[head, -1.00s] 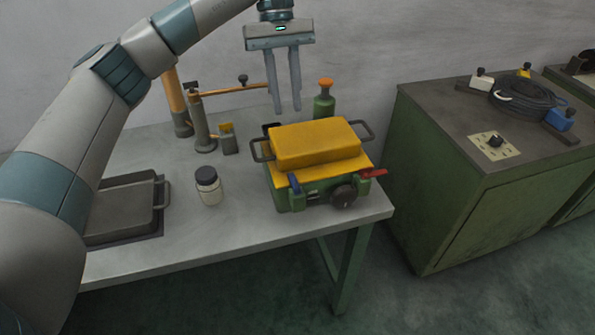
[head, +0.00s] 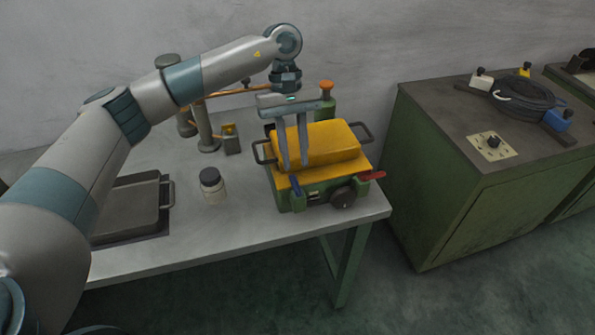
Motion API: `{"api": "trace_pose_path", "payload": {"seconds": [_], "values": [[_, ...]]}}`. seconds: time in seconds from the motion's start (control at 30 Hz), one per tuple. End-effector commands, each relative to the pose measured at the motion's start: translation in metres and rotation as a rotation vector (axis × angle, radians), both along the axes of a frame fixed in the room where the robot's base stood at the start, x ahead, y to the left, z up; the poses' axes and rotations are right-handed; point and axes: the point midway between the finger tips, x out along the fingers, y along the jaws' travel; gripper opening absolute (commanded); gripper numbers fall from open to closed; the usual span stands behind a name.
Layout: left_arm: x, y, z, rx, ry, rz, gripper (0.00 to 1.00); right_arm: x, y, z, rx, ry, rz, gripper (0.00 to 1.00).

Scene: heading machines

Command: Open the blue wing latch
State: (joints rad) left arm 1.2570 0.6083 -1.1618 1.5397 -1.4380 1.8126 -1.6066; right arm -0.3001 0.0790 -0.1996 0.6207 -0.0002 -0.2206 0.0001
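The blue wing latch (head: 295,186) is a small blue tab on the front left of a green machine (head: 325,200) with a yellow lid (head: 330,145). A red wing latch (head: 372,176) sits at the machine's front right. My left gripper (head: 295,168) points down with its two fingers apart and empty. Its fingertips appear just above the blue latch, in front of the yellow lid; I cannot tell whether they touch anything. The latch's upper part is partly hidden near the fingertips. My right gripper is not in view.
A black round knob (head: 343,197) is on the machine's front, and dark handles stick out at the lid's sides. A lidded jar (head: 212,185) and a grey tray (head: 128,208) stand left on the table. A green cabinet (head: 470,180) stands to the right.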

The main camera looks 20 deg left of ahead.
Motion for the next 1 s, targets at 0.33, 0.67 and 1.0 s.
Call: {"api": "trace_pose_path", "payload": {"seconds": [0.33, 0.67, 1.0], "values": [[-0.016, -0.011, -0.044, 0.001, 0.002, 0.001, 0.23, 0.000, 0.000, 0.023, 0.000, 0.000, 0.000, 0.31], [-0.019, -0.013, -0.056, 0.000, 0.000, 0.000, 0.23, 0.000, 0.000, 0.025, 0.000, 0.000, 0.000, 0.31], [-0.019, -0.013, -0.055, 0.001, 0.001, 0.000, 0.00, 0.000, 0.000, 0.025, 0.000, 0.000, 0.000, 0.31]]}}
